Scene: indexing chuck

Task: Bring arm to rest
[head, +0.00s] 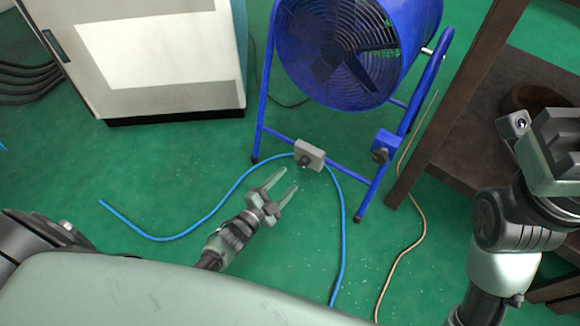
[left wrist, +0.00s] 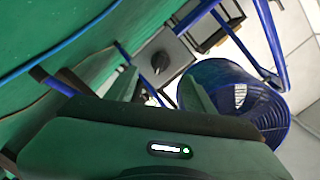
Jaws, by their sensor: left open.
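My left gripper (head: 286,178) is open and empty in the head view. Its two fingers point up and right toward a grey box with a dark knob (head: 311,153) on the fan's lower crossbar, with a gap between. In the left wrist view the box and its knob (left wrist: 160,62) show beyond the two parted fingers (left wrist: 158,85). My right arm stands at the right edge of the head view. The right gripper (head: 558,140) is partly cut off there, and its fingers cannot be made out clearly.
A blue drum fan (head: 335,50) stands on a blue frame ahead, also in the left wrist view (left wrist: 240,95). A white cabinet (head: 150,50) is at upper left, a dark wooden table (head: 455,100) at right. A blue cable (head: 215,212) and a tan cable (head: 405,250) cross the green floor.

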